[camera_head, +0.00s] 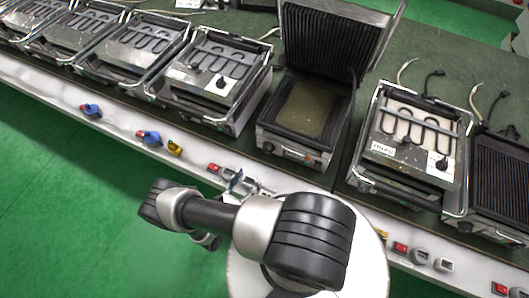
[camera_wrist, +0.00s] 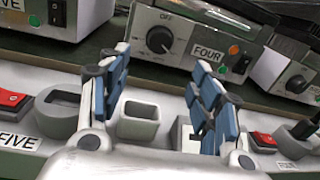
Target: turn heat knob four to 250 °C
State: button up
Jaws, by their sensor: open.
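Heat knob four (camera_wrist: 159,40) is a round dark knob on the metal front panel (camera_wrist: 185,45), with OFF above it and a FOUR label (camera_wrist: 208,53) to its right. Its small scale numbers are too small to read, so I cannot tell its setting. In the head view the knob (camera_head: 268,147) is a small dark spot on the front of the open grill (camera_head: 303,110). My gripper (camera_wrist: 162,62) is open and empty, with blue-padded fingers left and right of the knob in the wrist picture. It appears in front of the panel, apart from the knob. In the head view my gripper (camera_head: 240,182) is partly hidden by my arm.
On the white ledge below are a grey square socket (camera_wrist: 138,122) and red switches (camera_wrist: 263,140). A panel labelled FIVE (camera_wrist: 35,20) is at left, another knob (camera_wrist: 297,84) at right. The grill's raised lid (camera_head: 335,45) stands behind. Green floor is clear at left.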

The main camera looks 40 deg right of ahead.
aim_at(266, 151)
jog(key=b+x, duration=0.1)
jog(key=x, duration=1.2)
jog(key=shift+w+d, duration=0.1)
jog(key=shift+d, duration=0.25)
jog(key=c, duration=1.1)
jog(key=shift+o, duration=0.2)
